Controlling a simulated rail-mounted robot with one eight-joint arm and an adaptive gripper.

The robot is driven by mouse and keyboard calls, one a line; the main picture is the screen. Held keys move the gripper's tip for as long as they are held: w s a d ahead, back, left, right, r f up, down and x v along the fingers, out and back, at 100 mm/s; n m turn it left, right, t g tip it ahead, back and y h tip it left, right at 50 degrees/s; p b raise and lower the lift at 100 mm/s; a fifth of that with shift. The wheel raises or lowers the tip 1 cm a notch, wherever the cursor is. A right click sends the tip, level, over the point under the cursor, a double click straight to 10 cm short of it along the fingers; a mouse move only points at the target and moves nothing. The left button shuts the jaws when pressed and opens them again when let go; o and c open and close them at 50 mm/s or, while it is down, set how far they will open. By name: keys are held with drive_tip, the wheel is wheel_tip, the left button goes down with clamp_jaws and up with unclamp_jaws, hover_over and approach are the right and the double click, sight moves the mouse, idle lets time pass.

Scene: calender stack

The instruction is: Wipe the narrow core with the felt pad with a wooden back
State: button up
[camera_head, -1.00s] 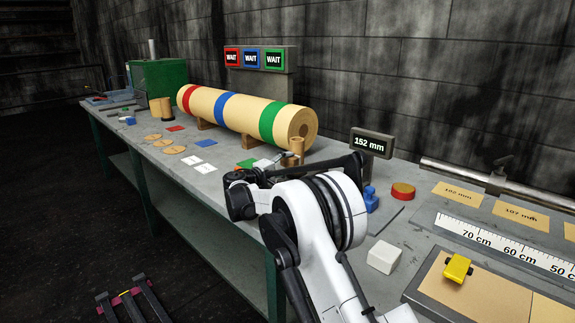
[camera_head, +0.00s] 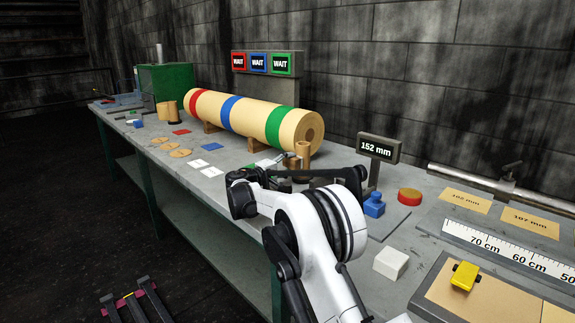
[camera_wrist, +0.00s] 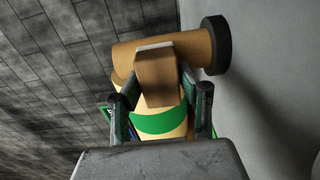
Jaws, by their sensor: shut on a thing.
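The narrow core (camera_head: 303,152) is a slim brown tube standing upright near the striped roll's right end. In the wrist view the core (camera_wrist: 195,45) shows with a dark round base at one end. My gripper (camera_wrist: 161,98) is shut on the felt pad with a wooden back (camera_wrist: 156,80). The pad's brown wooden block is between the fingers, with a pale felt edge at its far end. The pad overlaps the core in the wrist view; I cannot tell whether they touch. In the head view my arm hides most of the gripper.
The big roll (camera_head: 250,120) with red, blue and green bands lies on wooden cradles behind. A display (camera_head: 378,148) reads 152 mm. A blue object (camera_head: 374,204), a red-topped disc (camera_head: 409,196) and a white block (camera_head: 391,263) stand to the right. Flat cards lie to the left.

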drive_tip(key=shift+s+d+b, duration=0.35)
drive_tip(key=shift+s+d, duration=0.6)
drive_tip(key=shift+d, duration=0.15)
drive_tip(key=shift+a, duration=0.1)
drive_tip(key=shift+w+a, duration=1.3)
drive_tip(key=shift+a, duration=0.2)
drive_tip(key=shift+b+v, duration=0.3)
drive_tip(key=shift+v, duration=2.75)
drive_tip(key=shift+a, duration=0.15)
drive_tip(key=shift+v, duration=1.4)
